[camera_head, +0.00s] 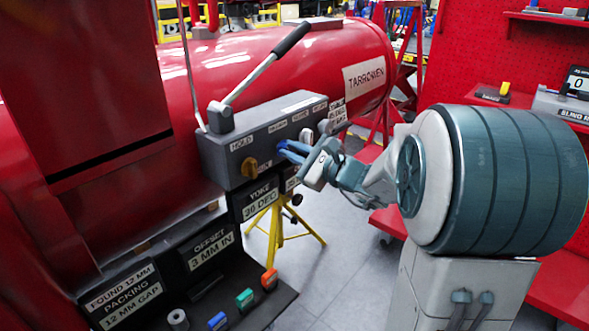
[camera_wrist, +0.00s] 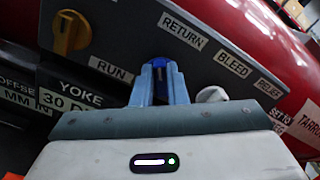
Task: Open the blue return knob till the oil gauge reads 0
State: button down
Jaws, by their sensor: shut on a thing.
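The blue return knob (camera_wrist: 159,64) sits on the face of the dark grey control box (camera_head: 216,152), below the RETURN label in the wrist view. My gripper (camera_wrist: 159,82) is at the knob, its two blue-grey fingers shut around it. In the head view my gripper (camera_head: 287,152) reaches the box from the right, and its fingers largely hide the knob. I cannot make out an oil gauge reading in either view.
A yellow knob (camera_head: 250,167) is left of my gripper, by the HOLD and RUN labels. A pale knob (camera_wrist: 212,94) is close on the right. A long lever (camera_head: 265,65) rises above the box. A red tank (camera_head: 240,75) lies behind. Coloured blocks (camera_head: 245,298) sit on the lower shelf.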

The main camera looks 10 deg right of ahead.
jog(key=n+b, duration=0.3)
jog(key=b, duration=0.2)
jog(key=n+b, duration=0.3)
jog(key=b, duration=0.3)
jog(key=f+n+b, duration=0.1)
jog(key=n+b, duration=0.2)
jog(key=b, duration=0.3)
jog(key=shift+s+a+n, duration=0.15)
jog(key=shift+a+n, duration=0.05)
jog(key=shift+n, duration=0.2)
jog(key=shift+r+b, duration=0.1)
jog(key=shift+b, duration=0.25)
jog(key=c, duration=1.4)
grip_release()
jog(key=shift+c, duration=0.2)
jog(key=shift+d, duration=0.1)
jog(key=p+v, duration=0.2)
jog(key=v, duration=1.1)
jog(key=shift+s+d+p, duration=0.2)
jog(key=shift+s+p, duration=0.1)
jog(key=shift+p, duration=0.1)
